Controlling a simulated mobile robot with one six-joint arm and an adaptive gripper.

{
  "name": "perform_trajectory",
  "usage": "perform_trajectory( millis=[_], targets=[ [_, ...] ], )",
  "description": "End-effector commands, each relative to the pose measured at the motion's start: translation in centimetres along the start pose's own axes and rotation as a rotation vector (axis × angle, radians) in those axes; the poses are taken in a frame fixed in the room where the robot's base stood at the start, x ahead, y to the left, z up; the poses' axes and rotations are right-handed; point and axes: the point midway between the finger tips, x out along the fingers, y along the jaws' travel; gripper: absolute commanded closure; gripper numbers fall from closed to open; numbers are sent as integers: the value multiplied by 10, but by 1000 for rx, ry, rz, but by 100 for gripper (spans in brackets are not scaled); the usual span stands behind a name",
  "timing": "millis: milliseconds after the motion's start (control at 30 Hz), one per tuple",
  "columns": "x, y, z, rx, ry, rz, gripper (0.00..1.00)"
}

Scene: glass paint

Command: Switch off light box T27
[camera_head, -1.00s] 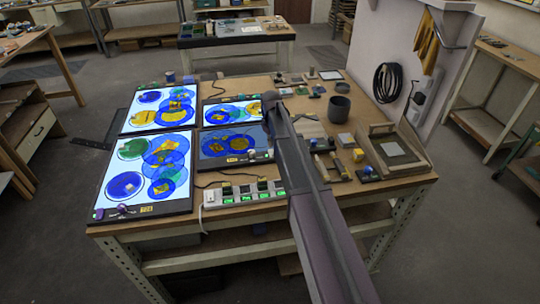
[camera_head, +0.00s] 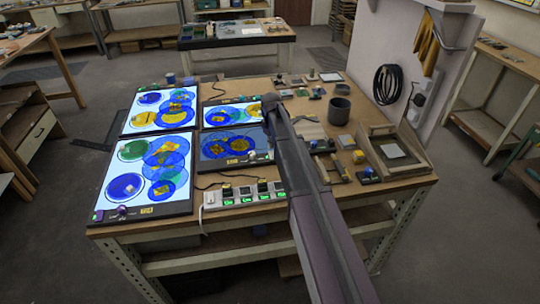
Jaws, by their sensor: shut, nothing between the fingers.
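Several light boxes with blue, green and yellow glass discs lie on the workbench. The lower left box (camera_head: 113,178) and the upper left box (camera_head: 134,112) glow bright white. The upper right box (camera_head: 213,108) is also lit. The lower right box (camera_head: 209,149) looks dark grey and unlit. The lower left box has a yellow tag (camera_head: 147,211) on its front edge, and the lower right box has one too (camera_head: 232,160). The lettering is too small to tell which box is T27. My arm reaches over the bench beside the right-hand boxes; my gripper is hidden behind it.
A power strip (camera_head: 244,194) with green-lit switches and cables lies at the bench's front. Right of my arm are a dark cup (camera_head: 339,110), a wooden tray (camera_head: 378,152) and small loose items. A pegboard wall with a coiled black cable (camera_head: 387,83) stands at the right.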

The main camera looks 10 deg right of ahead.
Motion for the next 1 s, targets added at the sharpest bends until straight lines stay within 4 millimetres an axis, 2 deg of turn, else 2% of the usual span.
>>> perform_trajectory(
  millis=[1000],
  targets=[
    [7, 0, 0, 0, 0, 0, 100]
  ],
)
